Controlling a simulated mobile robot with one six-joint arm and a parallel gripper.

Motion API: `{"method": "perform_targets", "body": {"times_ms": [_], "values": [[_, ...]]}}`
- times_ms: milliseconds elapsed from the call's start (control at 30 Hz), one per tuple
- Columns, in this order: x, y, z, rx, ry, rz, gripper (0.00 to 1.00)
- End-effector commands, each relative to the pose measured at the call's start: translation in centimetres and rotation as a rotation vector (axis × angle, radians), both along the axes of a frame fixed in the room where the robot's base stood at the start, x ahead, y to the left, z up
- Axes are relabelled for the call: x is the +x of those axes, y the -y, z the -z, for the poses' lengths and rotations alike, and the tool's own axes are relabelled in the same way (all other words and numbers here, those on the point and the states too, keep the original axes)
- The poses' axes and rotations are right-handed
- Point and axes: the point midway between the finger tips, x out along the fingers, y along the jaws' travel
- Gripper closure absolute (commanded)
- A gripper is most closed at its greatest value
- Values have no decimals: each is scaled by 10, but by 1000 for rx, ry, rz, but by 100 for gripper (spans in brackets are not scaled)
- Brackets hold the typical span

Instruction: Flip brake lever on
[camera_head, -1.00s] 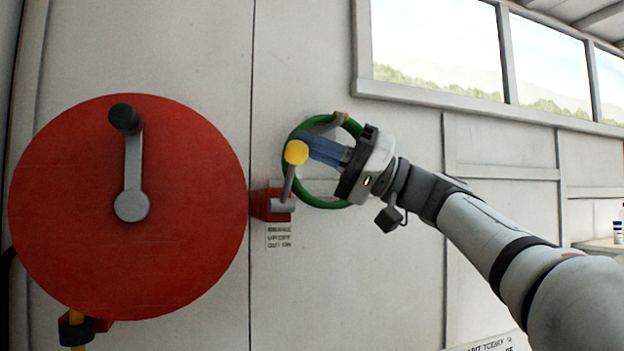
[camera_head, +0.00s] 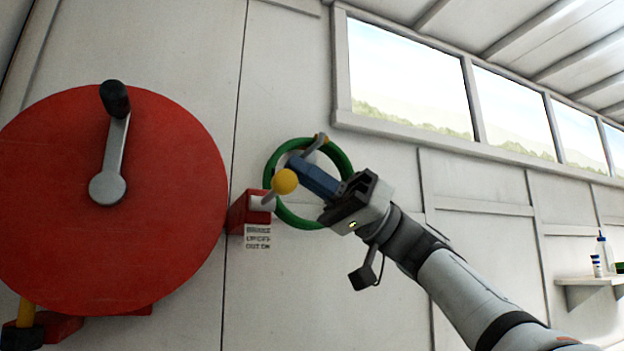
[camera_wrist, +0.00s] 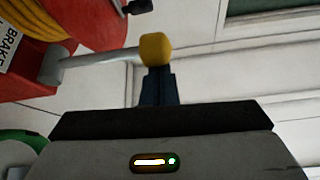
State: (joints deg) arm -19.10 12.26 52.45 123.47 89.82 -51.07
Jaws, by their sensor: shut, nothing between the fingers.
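The brake lever is a grey rod with a yellow knob (camera_head: 285,181) on a red wall box (camera_head: 250,212). The rod sticks outward from the wall and slants up. In the wrist view, the yellow knob (camera_wrist: 155,49) is at the tips of my gripper (camera_wrist: 157,70), and the grey rod runs left to its pivot. The blue fingers of my gripper (camera_head: 292,163) are shut with nothing between them. They are beside the knob; whether they touch it I cannot tell. A "BRAKE" label (camera_wrist: 10,45) shows in the wrist view.
A large red disc (camera_head: 50,200) with a grey crank (camera_head: 113,150) is at the left. A green ring (camera_head: 282,146) hangs on a wall hook behind my fingers. A small label (camera_head: 258,237) is under the red box. A shelf with bottles (camera_head: 592,282) is at right.

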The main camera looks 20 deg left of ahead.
Motion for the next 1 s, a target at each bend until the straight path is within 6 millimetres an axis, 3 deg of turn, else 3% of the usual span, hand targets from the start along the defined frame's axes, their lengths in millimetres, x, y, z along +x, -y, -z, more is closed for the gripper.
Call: {"method": "perform_targets", "body": {"times_ms": [633, 1000], "values": [[-5, -5, 0, -4, -1, -17, 100], [5, 3, -42, 0, -5, -13, 100]]}}
